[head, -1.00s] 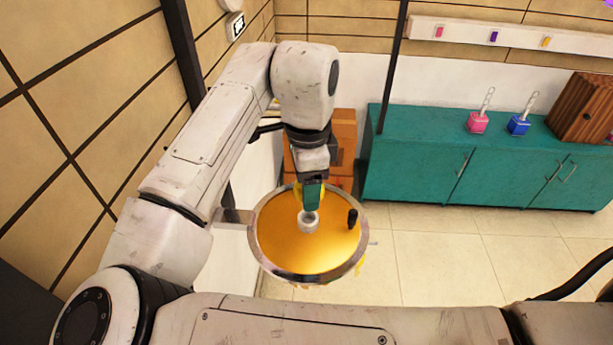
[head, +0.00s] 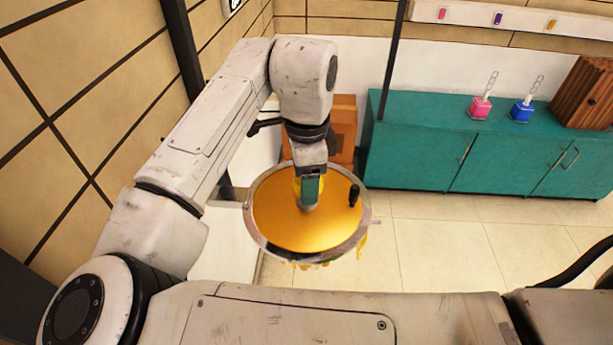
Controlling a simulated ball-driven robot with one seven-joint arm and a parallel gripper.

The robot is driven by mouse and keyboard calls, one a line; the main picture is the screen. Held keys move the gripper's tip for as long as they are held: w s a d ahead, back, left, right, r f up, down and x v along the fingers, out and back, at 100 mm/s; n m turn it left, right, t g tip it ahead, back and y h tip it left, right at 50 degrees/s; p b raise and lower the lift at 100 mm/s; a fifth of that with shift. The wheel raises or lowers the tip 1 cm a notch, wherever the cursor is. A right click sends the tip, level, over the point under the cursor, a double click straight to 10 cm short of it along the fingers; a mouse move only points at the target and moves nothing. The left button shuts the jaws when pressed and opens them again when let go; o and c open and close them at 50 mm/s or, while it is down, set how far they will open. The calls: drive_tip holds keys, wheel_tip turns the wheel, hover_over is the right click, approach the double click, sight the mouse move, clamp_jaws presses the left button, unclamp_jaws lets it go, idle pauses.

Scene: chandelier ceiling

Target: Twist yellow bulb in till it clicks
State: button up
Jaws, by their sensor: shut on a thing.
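The yellow bulb (head: 296,187) shows only as a small yellow edge beside my gripper (head: 310,190). My gripper is shut on it, pointing down over the middle of the round gold disc (head: 290,230) with a silver rim. A small grey socket (head: 307,206) is just visible under the fingertips at the disc's centre. The bulb's lower end and the socket's mouth are hidden by the gripper, so I cannot tell how deep the bulb sits. A small black knob (head: 354,195) stands on the disc's right side.
A teal cabinet (head: 420,150) stands behind to the right, with a pink pot (head: 480,108), a blue pot (head: 522,112) and a brown wooden box (head: 588,90) on top. An orange-brown box (head: 343,118) is behind my gripper. The tiled floor (head: 430,240) at right is clear.

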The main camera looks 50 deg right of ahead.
drive_tip(key=m+b, duration=0.1)
drive_tip(key=m, duration=0.2)
drive_tip(key=shift+f+b, duration=0.2)
drive_tip(key=shift+b, duration=0.2)
drive_tip(key=shift+r+m, duration=0.15)
drive_tip(key=shift+m, duration=0.45)
drive_tip(key=shift+d+m, duration=0.1)
drive_tip(key=shift+m, duration=1.1)
drive_tip(key=m, duration=0.6)
drive_tip(key=shift+b, duration=0.4)
drive_tip(key=o, duration=1.3)
drive_tip(key=shift+o, duration=0.2)
drive_tip(key=shift+r, duration=0.1)
